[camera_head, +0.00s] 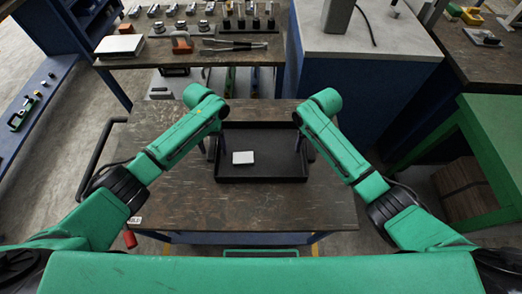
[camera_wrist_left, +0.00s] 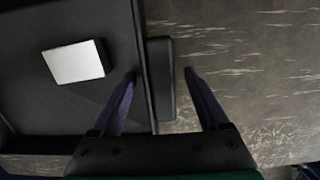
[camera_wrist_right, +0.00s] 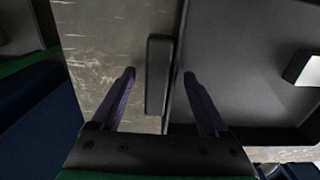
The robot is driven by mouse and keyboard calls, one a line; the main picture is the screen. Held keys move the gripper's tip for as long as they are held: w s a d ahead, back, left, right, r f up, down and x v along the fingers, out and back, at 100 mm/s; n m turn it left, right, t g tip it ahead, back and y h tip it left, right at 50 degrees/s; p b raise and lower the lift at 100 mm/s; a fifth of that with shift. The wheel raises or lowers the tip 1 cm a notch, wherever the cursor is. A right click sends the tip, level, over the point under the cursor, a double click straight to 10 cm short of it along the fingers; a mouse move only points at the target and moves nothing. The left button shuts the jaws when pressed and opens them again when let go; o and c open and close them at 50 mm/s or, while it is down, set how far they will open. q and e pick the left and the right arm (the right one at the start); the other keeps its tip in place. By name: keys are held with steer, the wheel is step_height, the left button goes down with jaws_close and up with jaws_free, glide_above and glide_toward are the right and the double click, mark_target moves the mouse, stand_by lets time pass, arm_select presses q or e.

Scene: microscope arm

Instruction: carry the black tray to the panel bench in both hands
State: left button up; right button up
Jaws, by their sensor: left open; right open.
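The black tray (camera_head: 262,178) lies flat on a worn dark table, with a small white box (camera_head: 243,157) inside it, left of the tray's middle. My left gripper (camera_head: 209,150) is at the tray's left side. In the left wrist view its open fingers (camera_wrist_left: 160,73) straddle the tray wall and its side handle (camera_wrist_left: 160,90), one finger over the inside and one outside. My right gripper (camera_head: 303,148) is at the right side. In the right wrist view its open fingers (camera_wrist_right: 159,73) straddle the other handle (camera_wrist_right: 157,90) likewise. I cannot tell which bench is the panel bench.
The table (camera_head: 185,195) has a bent black rail (camera_head: 97,160) at its left. Behind stands a bench (camera_head: 205,56) with tools and parts. A grey-topped blue cabinet (camera_head: 365,35) is at the back right, a green bench (camera_head: 498,130) at the right. Floor shows at the left.

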arm_select(q)
steer(key=shift+c, duration=0.3)
arm_select(e)
steer(key=shift+c, duration=0.3)
arm_select(q)
jaws_close()
arm_select(e)
jaws_close()
arm_select(q)
steer(key=shift+r, duration=0.2)
arm_select(e)
steer(key=shift+r, duration=0.2)
